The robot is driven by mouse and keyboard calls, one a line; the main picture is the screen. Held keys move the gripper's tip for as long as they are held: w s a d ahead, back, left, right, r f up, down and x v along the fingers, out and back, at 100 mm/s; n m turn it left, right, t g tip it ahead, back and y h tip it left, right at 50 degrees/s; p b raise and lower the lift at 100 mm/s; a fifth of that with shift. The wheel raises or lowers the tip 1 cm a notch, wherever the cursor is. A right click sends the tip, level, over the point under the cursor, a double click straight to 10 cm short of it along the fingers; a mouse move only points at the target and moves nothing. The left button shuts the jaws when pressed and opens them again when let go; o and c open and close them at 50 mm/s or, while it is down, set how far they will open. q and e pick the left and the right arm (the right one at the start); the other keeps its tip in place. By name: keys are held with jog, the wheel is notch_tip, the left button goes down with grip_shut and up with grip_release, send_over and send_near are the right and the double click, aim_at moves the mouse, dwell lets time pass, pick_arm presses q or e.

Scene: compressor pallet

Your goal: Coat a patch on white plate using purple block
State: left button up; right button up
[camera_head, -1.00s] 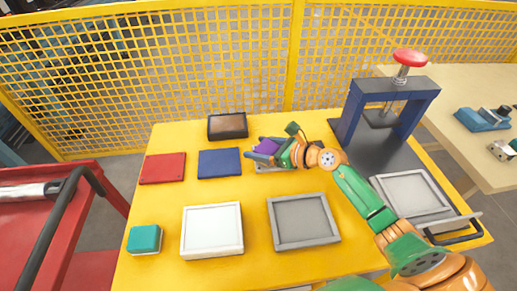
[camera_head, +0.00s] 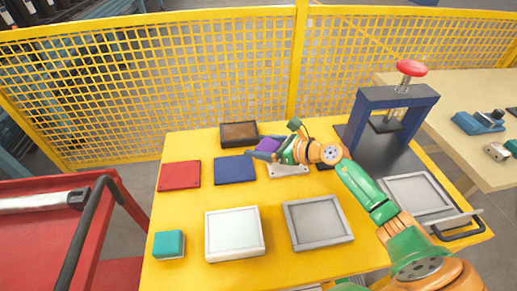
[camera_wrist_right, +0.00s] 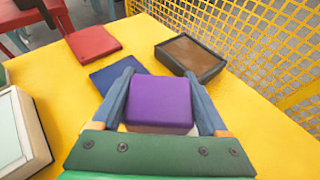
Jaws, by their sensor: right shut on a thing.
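The white plate (camera_head: 235,232), a square with a raised rim, lies flat at the front middle of the yellow table. Its right part also shows at the left edge of the wrist view (camera_wrist_right: 12,135). My right gripper (camera_head: 264,150) is shut on the purple block (camera_wrist_right: 160,102), which sits between its two fingers in the wrist view. The block (camera_head: 268,144) is over the back of the table, near the blue plate and apart from the white plate. My left gripper is not in view.
A tray with a brown surface (camera_head: 239,135), a red plate (camera_head: 179,175) and a blue plate (camera_head: 235,168) lie at the back. A teal block (camera_head: 169,244) is left of the white plate, a grey plate (camera_head: 318,222) right. A blue press frame (camera_head: 390,103) stands at right.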

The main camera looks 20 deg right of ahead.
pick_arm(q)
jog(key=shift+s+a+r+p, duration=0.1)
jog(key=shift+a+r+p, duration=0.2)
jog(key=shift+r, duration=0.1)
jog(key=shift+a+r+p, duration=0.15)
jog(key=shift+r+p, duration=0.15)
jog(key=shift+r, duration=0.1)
pick_arm(e)
jog(key=shift+r, duration=1.35)
